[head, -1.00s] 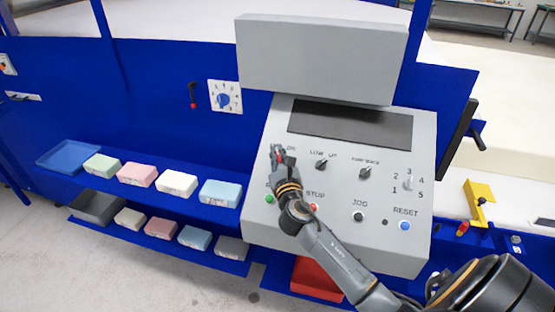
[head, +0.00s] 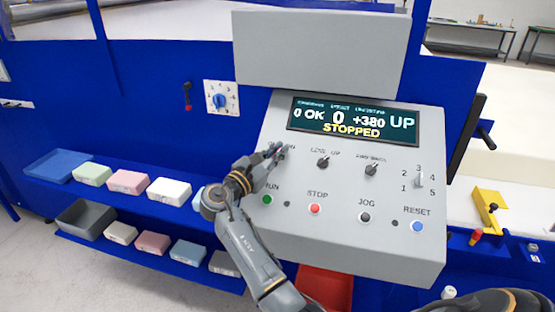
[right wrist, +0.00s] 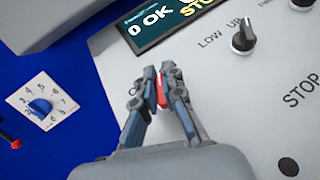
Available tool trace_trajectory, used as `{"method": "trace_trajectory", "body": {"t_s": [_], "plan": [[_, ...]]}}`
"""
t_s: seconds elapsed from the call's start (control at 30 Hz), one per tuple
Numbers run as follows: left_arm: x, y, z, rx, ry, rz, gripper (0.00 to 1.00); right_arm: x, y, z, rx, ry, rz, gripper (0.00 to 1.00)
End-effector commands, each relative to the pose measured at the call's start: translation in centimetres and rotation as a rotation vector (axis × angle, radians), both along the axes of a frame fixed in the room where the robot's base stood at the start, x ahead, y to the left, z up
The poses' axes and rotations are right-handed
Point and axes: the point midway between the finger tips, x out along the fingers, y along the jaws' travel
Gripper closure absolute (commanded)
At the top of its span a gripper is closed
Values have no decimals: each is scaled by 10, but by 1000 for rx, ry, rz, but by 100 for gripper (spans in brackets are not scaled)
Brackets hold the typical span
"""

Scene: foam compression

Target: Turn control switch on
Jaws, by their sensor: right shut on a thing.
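The grey control panel (head: 300,238) fills the middle of the head view. Its display (head: 354,118) is lit and reads "0 OK", "0", "+380 UP" and "STOPPED". My right gripper (head: 277,151) is at the upper left switch. In the right wrist view my right gripper (right wrist: 158,82) is shut on the red control switch (right wrist: 162,92), which shows between the fingertips. The fingers hide most of the switch and part of its label. My left gripper is not in view.
Nearby on the panel are the low/up knob (head: 323,162), another knob (head: 371,170), and the run (head: 267,200), stop (head: 315,208), jog (head: 364,217) and reset (head: 417,226) buttons. A blue dial (head: 219,101) is left. Foam blocks lie on shelves lower left.

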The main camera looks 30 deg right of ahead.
Motion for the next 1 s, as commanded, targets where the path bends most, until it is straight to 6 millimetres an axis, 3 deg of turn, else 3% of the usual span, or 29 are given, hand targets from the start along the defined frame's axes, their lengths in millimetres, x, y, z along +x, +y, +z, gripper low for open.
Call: {"method": "trace_trajectory", "body": {"t_s": [0.03,0.43,1.0], "plan": [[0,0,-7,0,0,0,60,1,2,-10,24,-4,-30,100],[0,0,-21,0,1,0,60,-1,1,-9,97,-87,-216,100],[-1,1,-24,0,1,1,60,-2,0,-10,114,-102,-258,100]]}}
